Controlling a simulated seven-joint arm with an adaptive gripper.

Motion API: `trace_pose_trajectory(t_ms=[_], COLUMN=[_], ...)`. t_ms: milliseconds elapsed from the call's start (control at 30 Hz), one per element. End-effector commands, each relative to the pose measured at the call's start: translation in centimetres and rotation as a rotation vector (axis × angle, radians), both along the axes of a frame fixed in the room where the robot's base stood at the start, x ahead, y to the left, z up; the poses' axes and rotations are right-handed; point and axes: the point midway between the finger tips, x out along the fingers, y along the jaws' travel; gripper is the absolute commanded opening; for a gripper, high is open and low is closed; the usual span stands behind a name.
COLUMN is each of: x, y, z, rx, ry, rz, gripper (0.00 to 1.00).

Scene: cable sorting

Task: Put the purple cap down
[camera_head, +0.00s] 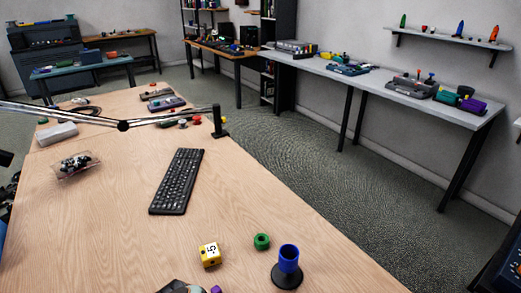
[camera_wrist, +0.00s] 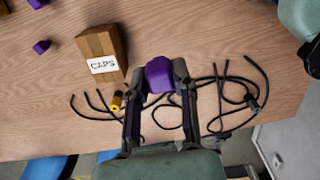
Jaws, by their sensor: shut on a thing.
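The purple cap (camera_wrist: 160,76) is held between the two fingertips of my gripper (camera_wrist: 160,82) in the wrist view. The gripper is shut on it, and its height above the wooden table is hard to tell. A wooden block or box labelled "CAPS" (camera_wrist: 116,43) stands just left of the held cap. Two more purple pieces, one (camera_wrist: 41,47) nearer and one (camera_wrist: 38,3) at the top edge, lie further left. In the head view a small purple piece (camera_head: 215,289) is cut off by the bottom edge; I cannot tell which one it is.
Black cables (camera_wrist: 235,95) lie on both sides of my gripper, with a yellow-and-black piece (camera_wrist: 116,101) beside them. In the head view a yellow block (camera_head: 210,255), green ring (camera_head: 262,241), blue cup on a black base (camera_head: 288,260) and keyboard (camera_head: 177,180) occupy the table (camera_head: 110,225).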

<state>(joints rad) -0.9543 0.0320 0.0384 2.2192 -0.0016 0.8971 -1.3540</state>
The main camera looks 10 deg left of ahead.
Motion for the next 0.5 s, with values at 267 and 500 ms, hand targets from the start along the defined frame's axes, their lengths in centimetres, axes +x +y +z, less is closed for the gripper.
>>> trace_pose_trajectory(t_ms=[267, 500], x=[3.2, 5.9], y=[5.5, 9.8], z=[-3.0, -7.3], rx=[-0.005, -0.004], ry=[0.002, 0.001], rz=[0.01, 0.009], gripper=[0.06, 0.06])
